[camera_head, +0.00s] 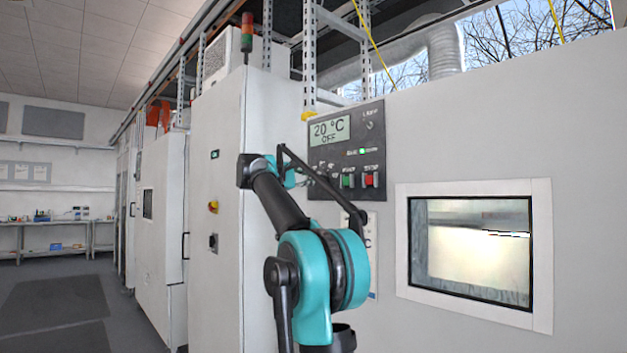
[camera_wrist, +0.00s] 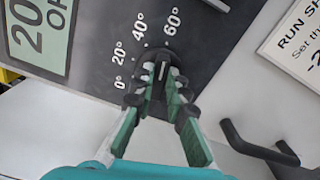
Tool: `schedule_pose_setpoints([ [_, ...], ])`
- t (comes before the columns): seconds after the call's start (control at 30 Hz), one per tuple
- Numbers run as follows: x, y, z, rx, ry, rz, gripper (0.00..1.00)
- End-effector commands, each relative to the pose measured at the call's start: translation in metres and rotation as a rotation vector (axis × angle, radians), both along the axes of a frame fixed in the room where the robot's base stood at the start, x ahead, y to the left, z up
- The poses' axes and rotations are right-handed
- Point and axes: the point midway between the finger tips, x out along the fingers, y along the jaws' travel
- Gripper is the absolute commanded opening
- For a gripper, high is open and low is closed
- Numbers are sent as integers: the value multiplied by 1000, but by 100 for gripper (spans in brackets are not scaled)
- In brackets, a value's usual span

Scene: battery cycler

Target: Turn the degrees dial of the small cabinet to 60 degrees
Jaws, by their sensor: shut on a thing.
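The degrees dial (camera_wrist: 162,68) is a small black knob on the dark control panel (camera_wrist: 100,50), with white marks for 0°, 20°, 40° and 60° around it. My gripper (camera_wrist: 161,84) has its two fingers closed around the knob from both sides in the wrist view. A light line on the knob points up in the picture, roughly toward the 60° side; its exact setting is hard to tell. In the head view the panel (camera_head: 376,145) shows on the cabinet front, and my arm hides the dial and my fingertips.
The panel's display (camera_head: 330,129) reads 20 °C OFF. Green (camera_head: 347,181) and red (camera_head: 369,180) buttons sit below it. A framed window (camera_head: 541,240) is to the right. Open floor lies at left.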

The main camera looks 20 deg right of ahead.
Motion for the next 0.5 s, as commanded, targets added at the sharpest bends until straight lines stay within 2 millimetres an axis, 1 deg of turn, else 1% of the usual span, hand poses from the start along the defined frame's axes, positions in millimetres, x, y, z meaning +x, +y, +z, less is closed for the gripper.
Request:
schedule_pose_setpoints([
  [0.2, 0, 0, -1, 18, -47, -1, 0],
  [0.5, 0, 0, -1, 23, -59, -1, 0],
])
